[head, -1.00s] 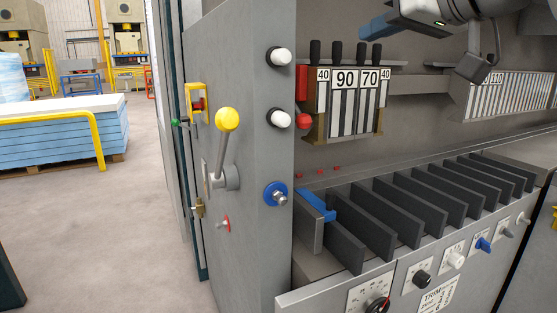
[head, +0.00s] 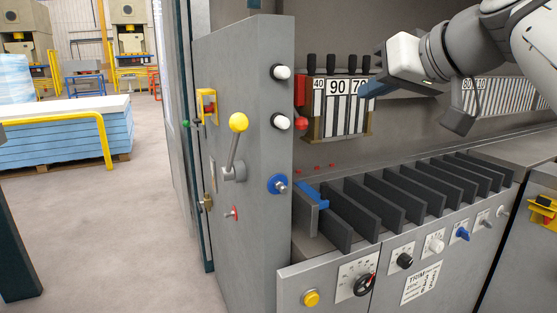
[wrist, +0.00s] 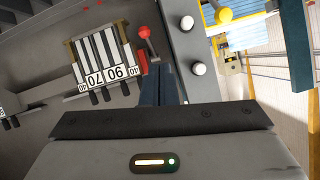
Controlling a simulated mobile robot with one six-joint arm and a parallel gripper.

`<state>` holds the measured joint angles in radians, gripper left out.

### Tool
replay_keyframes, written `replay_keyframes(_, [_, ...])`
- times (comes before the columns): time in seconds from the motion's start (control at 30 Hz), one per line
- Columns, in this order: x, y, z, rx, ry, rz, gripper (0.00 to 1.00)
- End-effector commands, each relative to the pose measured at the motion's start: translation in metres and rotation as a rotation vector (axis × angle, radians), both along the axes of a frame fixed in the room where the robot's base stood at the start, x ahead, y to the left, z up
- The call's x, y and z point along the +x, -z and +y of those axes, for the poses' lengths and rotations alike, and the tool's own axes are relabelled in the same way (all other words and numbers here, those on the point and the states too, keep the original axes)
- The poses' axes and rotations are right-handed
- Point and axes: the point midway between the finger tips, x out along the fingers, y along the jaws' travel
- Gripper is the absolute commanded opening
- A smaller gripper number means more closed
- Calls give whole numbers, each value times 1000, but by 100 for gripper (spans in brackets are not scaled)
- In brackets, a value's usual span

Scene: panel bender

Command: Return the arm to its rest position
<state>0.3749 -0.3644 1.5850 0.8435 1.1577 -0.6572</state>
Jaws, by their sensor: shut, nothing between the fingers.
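My gripper (head: 366,88) is at the upper right in the head view, with its blue fingers pointing left in front of the numbered tool segments (head: 341,107). The fingers look shut and hold nothing. In the wrist view my gripper (wrist: 163,80) shows its dark blue fingers together, close in the picture to the red-knobbed lever (wrist: 145,38). I cannot tell how much depth separates them. My arm reaches in from the upper right corner of the head view.
The grey side panel (head: 245,150) carries a yellow-knobbed lever (head: 238,122), white knobs (head: 280,122) and a blue-collared bolt (head: 278,184). Below my gripper is a rack of dark plates (head: 380,200) above a front with knobs. Stacked blue sheets (head: 70,140) and open floor lie at the left.

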Motion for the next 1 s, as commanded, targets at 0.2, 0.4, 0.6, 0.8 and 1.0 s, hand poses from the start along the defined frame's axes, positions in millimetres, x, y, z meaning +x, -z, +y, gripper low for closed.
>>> replay_keyframes(0.2, [0,51,1,-4,63,208,0])
replay_keyframes(0.4, [-25,128,5,-74,150,483,0])
replay_keyframes(0.6, [-85,211,3,-236,228,728,0])
replay_keyframes(0.8, [-125,252,-2,-351,257,821,0])
replay_keyframes(1.0, [-132,262,-4,-370,262,834,0])
